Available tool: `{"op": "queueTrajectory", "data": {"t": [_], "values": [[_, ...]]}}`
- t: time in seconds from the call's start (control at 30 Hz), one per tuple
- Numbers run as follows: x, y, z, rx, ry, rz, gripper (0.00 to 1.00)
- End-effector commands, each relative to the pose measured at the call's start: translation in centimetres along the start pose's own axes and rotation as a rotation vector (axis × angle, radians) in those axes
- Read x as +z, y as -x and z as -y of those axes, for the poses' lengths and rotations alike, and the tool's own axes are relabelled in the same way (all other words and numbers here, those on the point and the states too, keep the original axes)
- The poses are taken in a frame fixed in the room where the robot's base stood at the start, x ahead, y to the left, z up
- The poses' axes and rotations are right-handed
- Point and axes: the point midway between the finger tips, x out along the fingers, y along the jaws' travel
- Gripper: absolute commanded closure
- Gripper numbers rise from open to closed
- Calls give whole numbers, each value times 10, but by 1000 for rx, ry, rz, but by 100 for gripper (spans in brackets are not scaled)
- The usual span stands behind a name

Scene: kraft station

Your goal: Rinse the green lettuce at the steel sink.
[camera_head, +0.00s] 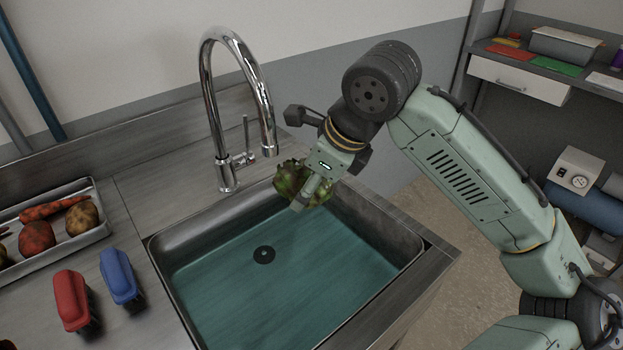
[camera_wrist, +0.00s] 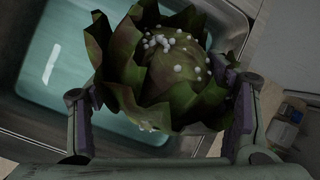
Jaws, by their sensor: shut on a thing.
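The green lettuce (camera_head: 289,178), a leafy head with brownish edges, is in my gripper (camera_head: 314,190) above the far right part of the steel sink (camera_head: 404,238). In the wrist view, the two fingers press the lettuce (camera_wrist: 178,72) from both sides. Several small white beads sit on its leaves. The sink holds teal water with a dark round drain (camera_head: 264,255). A chrome faucet (camera_head: 207,95) arches over the back; its mouth is just left of and above the lettuce in the picture. No stream of water shows. The lettuce's far side is hidden.
A tray (camera_head: 103,229) of carrots and round vegetables lies on the left counter. A red-handled brush (camera_head: 72,299) and a blue-handled brush (camera_head: 118,275) stand left of the sink. A shelf (camera_head: 549,65) with boxes is at the back right. The front of the basin is clear.

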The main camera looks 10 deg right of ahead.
Motion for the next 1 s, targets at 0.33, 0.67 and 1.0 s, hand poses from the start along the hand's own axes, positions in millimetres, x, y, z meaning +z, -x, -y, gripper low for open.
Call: {"op": "queueTrajectory", "data": {"t": [0.33,0.67,1.0], "values": [[-7,-20,-5,4,8,10,60],[-24,-49,-10,1,-3,0,60],[-38,-79,-17,1,-2,0,60]]}}
